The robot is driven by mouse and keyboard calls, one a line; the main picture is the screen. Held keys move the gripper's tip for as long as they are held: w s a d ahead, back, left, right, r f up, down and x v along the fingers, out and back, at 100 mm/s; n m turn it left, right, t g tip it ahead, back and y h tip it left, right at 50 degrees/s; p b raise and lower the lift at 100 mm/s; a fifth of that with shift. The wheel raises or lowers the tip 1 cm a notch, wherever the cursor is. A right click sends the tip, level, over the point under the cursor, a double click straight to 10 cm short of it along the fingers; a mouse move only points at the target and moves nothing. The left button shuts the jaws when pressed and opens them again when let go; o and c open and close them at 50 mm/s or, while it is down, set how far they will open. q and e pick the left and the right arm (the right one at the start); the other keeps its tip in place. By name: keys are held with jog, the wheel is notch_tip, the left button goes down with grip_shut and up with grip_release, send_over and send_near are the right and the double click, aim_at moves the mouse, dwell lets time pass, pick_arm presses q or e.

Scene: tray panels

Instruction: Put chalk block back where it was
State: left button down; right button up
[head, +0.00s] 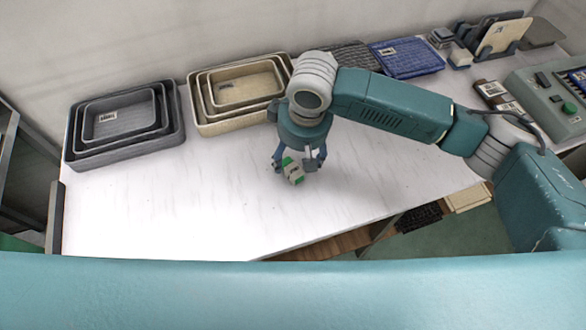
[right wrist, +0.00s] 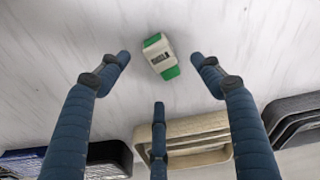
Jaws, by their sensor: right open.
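The chalk block (head: 292,170) is a small white block with green ends. It lies on the white table, under my right gripper, and its label shows in the right wrist view (right wrist: 160,57). My right gripper (head: 299,164) points down over the block with its blue fingers spread. In the right wrist view the fingers (right wrist: 160,75) stand apart around the block, and none visibly grips it. The gap between fingertips and block is hard to judge. My left gripper is not in view.
Nested grey trays (head: 119,118) stand at the back left, with nested beige trays (head: 238,92) beside them. A blue woven tray (head: 407,58), an upright holder (head: 497,42) and a control box (head: 551,95) are to the right. The table's front left is clear.

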aim_at(295, 165)
jog(key=f, duration=0.4)
jog(key=shift+w+a+f+p, duration=0.1)
jog(key=shift+w+f+p, duration=0.15)
jog(key=shift+f+p, duration=0.15)
jog(key=c, duration=1.4)
jog(key=shift+r, duration=0.15)
notch_tip(295, 165, up, 20)
jog(key=b, duration=0.2)
jog(key=d+m, duration=0.2)
jog(key=d, duration=0.4)
jog(key=s+d+m, duration=0.1)
jog(key=d+m, duration=0.1)
jog(key=d, duration=0.4)
jog(key=s+d+m+h, duration=0.1)
jog(key=d+m, duration=0.2)
jog(key=d, duration=0.3)
jog(key=shift+s+d+p, duration=0.1)
jog(key=shift+p, duration=0.2)
